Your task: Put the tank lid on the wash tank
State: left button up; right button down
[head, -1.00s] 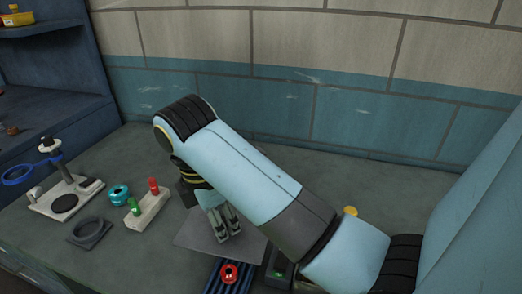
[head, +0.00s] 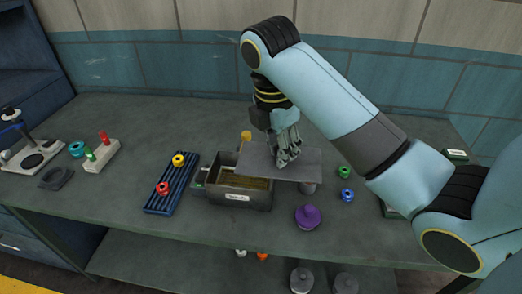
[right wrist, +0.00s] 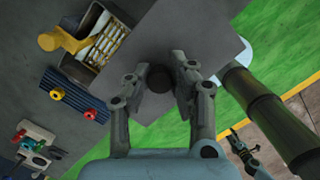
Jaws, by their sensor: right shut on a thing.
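The wash tank (head: 238,197) is a dark grey open box with a white label and a yellowish slatted insert inside. It also shows in the right wrist view (right wrist: 78,66). The lid overlaps the tank's right part in the head view and reaches well past its right side, so the tank's left part is uncovered.
A blue ribbed rack (head: 165,198) with red and yellow spools lies left of the tank. A purple knobbed piece (head: 307,217) stands right of it near the front edge. Green (head: 344,171) and blue (head: 347,195) spools lie farther right. A yellow-topped piece (head: 246,136) is behind the tank.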

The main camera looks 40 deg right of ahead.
aim_at(253, 147)
jog(key=w+f, duration=0.1)
jog(key=w, duration=0.1)
jog(key=w+a+f, duration=0.1)
jog(key=w, duration=0.1)
jog(key=w+f, duration=0.1)
jog(key=w, duration=0.1)
jog(key=shift+w+a+f, duration=0.25)
jog(key=shift+w+f, duration=0.05)
pick_arm(q)
jog(key=shift+w+d+r+p, duration=0.2)
jog(key=shift+w+r+p, duration=0.2)
jog(key=shift+w, duration=0.45)
pick_arm(e)
jog(key=w+f, duration=0.4)
jog(key=f, duration=0.3)
jog(key=shift+w+a, duration=0.35)
jog(key=shift+a, duration=0.1)
jog(key=shift+f, duration=0.1)
jog(key=c, duration=1.2)
grip_release()
jog(key=shift+o, duration=0.2)
pick_arm(q)
jog(key=shift+s+f, duration=0.1)
jog(key=shift+f, duration=0.1)
pick_arm(e)
notch_tip(253, 147, up, 12)
jog(key=a, duration=0.1)
jog(key=shift+a, duration=0.35)
